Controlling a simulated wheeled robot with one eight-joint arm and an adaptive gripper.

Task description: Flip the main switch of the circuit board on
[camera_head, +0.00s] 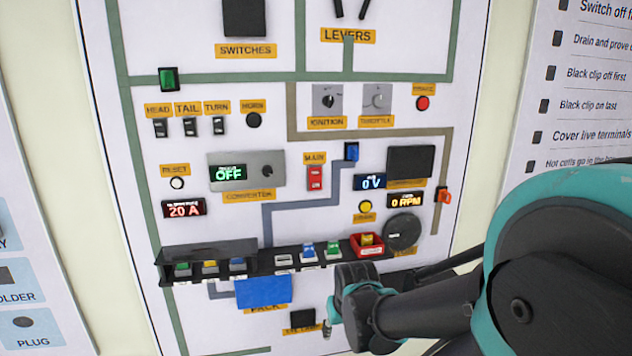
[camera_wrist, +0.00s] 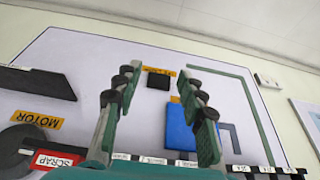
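The circuit board (camera_head: 340,220) is a white upright panel with coloured traces. The main switch (camera_head: 315,178) is a small red switch under a yellow MAIN label (camera_head: 315,158), near the board's middle. Its setting is too small to tell. My gripper (camera_head: 335,310) is low in front of the board, below the main switch and apart from it, with the arm coming from the right. In the wrist view, my gripper (camera_wrist: 160,88) has its two fingers spread with nothing held between them. The main switch does not show in the wrist view.
A black shelf (camera_head: 213,250) with several small coloured parts juts out below the main switch. A red SCRAP bin (camera_head: 368,252) is at its right end. A blue pack (camera_head: 263,291) sits under it. The converter (camera_head: 246,171) display reads OFF. Another display (camera_head: 370,183) reads 0 V.

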